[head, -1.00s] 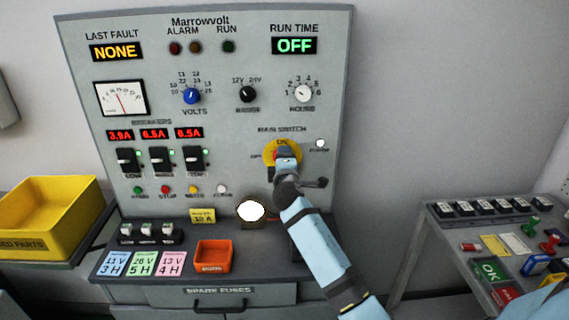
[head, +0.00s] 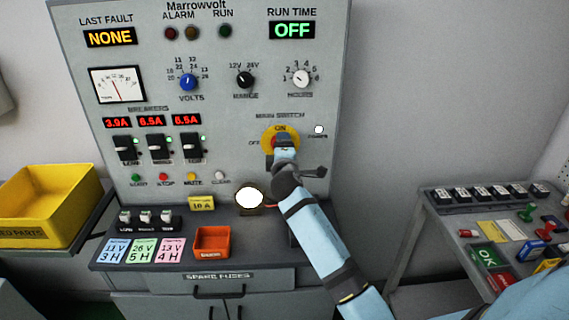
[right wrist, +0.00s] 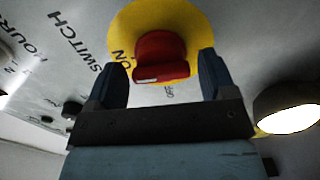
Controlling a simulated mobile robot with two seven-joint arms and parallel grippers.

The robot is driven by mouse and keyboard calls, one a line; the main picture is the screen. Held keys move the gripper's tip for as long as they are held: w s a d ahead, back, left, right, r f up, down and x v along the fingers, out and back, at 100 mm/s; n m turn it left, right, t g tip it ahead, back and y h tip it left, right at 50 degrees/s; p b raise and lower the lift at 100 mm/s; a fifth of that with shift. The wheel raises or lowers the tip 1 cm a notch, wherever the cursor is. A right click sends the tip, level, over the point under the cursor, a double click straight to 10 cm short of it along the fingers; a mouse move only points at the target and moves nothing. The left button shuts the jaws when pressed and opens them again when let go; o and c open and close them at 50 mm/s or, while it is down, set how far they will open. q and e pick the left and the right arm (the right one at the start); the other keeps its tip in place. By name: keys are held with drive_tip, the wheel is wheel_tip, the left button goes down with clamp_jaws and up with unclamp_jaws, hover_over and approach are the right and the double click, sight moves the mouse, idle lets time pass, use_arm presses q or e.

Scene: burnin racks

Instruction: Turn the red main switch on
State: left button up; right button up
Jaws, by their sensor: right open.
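The red main switch (right wrist: 160,57) is a knob on a yellow disc (right wrist: 196,22), on the grey panel. In the right wrist view the two fingers of my right gripper (right wrist: 163,80) stand open on either side of the knob, with gaps showing between fingers and knob. In the head view the gripper (head: 284,145) covers the lower part of the yellow disc (head: 268,134) and much of the red knob. The ON label is above and OFF is to the left. I cannot tell which label the knob points at. My left gripper is out of view.
The grey panel (head: 215,50) also carries knobs, breakers, buttons and a white lamp (head: 319,129) right of the switch. A round white-faced part (head: 249,197) sits below. An orange bin (head: 212,242) stands on the ledge, a yellow bin (head: 50,205) at left, a side table (head: 440,215) at right.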

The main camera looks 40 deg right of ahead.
drive_tip(key=v, duration=1.2)
drive_tip(key=shift+s+a+b, duration=0.15)
drive_tip(key=shift+s+b, duration=0.05)
drive_tip(key=shift+b, duration=0.25)
drive_tip(key=s+a+f+m+g+y+p, duration=0.2)
drive_tip(key=s+a+f+y+p, duration=0.6)
drive_tip(key=f, duration=0.5)
drive_tip(key=s+a+f+m+g+y+p, duration=0.1)
drive_tip(key=s+a+f+m+y, duration=0.1)
drive_tip(key=s, duration=0.7)
drive_tip(key=s+a+f+m+g+y+p, duration=0.1)
drive_tip(key=s+a+f+m, duration=0.3)
drive_tip(key=s, duration=0.5)
drive_tip(key=a+f+y, duration=0.1)
drive_tip(key=a+f, duration=0.1)
drive_tip(key=a, duration=0.1)
drive_tip(key=shift+m+p, duration=0.3)
drive_tip(key=shift+f, duration=0.1)
